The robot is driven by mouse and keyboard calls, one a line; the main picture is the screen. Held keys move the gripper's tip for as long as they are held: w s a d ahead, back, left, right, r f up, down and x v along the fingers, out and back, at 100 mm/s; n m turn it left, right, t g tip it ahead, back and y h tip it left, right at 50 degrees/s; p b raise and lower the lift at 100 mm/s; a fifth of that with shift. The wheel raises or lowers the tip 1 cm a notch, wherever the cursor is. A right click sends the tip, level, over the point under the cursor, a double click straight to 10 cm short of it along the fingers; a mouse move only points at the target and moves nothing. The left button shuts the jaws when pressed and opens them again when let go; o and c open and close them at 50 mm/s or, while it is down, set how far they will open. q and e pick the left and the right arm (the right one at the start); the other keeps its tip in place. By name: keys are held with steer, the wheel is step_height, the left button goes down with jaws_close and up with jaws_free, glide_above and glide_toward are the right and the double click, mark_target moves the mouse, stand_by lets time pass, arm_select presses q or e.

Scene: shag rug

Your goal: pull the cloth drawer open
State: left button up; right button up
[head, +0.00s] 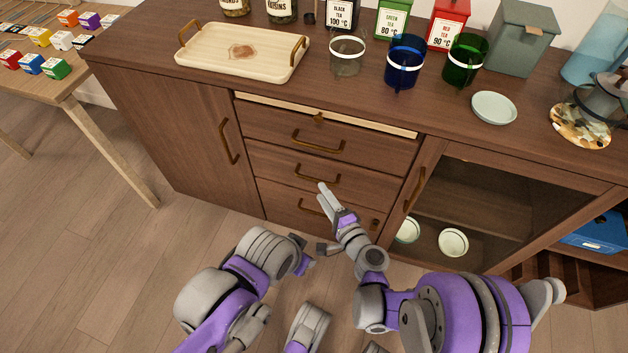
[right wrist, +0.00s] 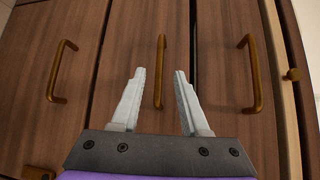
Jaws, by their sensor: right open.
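The brown cabinet has a stack of three shut drawers with bronze bar handles: top drawer (head: 270,125), middle drawer (head: 270,163) and bottom drawer (head: 275,200). Nothing visible marks which one holds cloth. My right gripper (head: 324,194) is open and empty in front of the stack. In the right wrist view, its fingers (right wrist: 158,95) point at the drawer fronts, one on each side of the middle handle (right wrist: 160,72) in the picture; contact is not visible. The other two handles lie left and right of the fingers there. My left gripper (head: 302,254) is low; its opening is unclear.
A thin pale board (head: 375,122) with a small knob (head: 318,117) sits above the drawers. A door with a handle (head: 228,141) is left; a glass door (head: 490,195) is right. The cabinet top holds a tray (head: 210,62), cups and tins. A side table stands left.

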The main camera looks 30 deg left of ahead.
mark_target(314, 181)
steer(key=b+x, duration=0.1)
steer(key=x, duration=0.6)
jaws_close()
stand_by(1.3)
